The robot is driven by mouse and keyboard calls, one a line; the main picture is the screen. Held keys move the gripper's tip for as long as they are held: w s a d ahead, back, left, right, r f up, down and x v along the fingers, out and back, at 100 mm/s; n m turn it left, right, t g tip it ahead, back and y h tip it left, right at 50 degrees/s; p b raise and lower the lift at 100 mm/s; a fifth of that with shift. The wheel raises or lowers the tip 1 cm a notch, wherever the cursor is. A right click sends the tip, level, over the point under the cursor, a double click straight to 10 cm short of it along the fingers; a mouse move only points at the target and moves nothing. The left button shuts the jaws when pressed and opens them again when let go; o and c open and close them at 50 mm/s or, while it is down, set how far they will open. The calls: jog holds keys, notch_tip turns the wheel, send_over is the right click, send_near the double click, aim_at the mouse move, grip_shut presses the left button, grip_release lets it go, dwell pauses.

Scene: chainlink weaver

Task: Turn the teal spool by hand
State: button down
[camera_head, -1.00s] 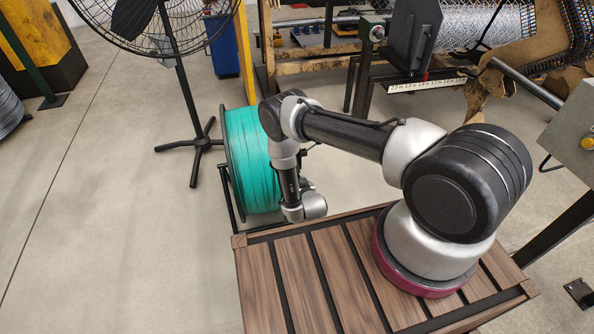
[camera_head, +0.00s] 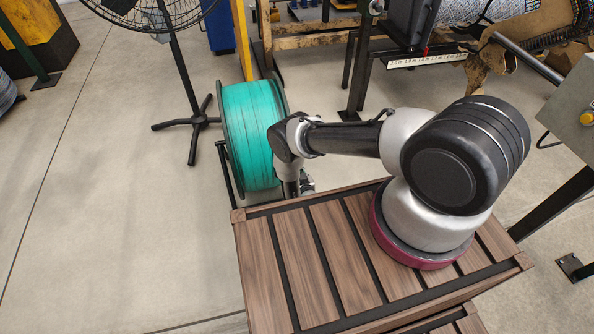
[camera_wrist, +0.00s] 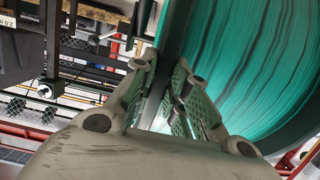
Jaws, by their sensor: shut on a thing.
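The teal spool (camera_head: 250,130) stands upright in a low dark frame on the floor, left of my arm in the head view. In the wrist view its teal winding (camera_wrist: 245,60) fills the upper right, with its dark rim (camera_wrist: 170,55) running down between my fingers. My gripper (camera_wrist: 168,72) is shut on this rim, one finger on each side. The contact at the finger pads is partly hidden.
A black fan (camera_head: 183,95) on a legged stand is left of the spool. A yellow post (camera_head: 243,38) and a machine with a ruler strip (camera_head: 428,59) stand behind. A grey control box (camera_head: 570,125) is at right.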

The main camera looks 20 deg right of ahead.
jog(key=c, duration=1.4)
grip_release()
jog(key=v, duration=1.2)
jog(key=shift+r, duration=0.1)
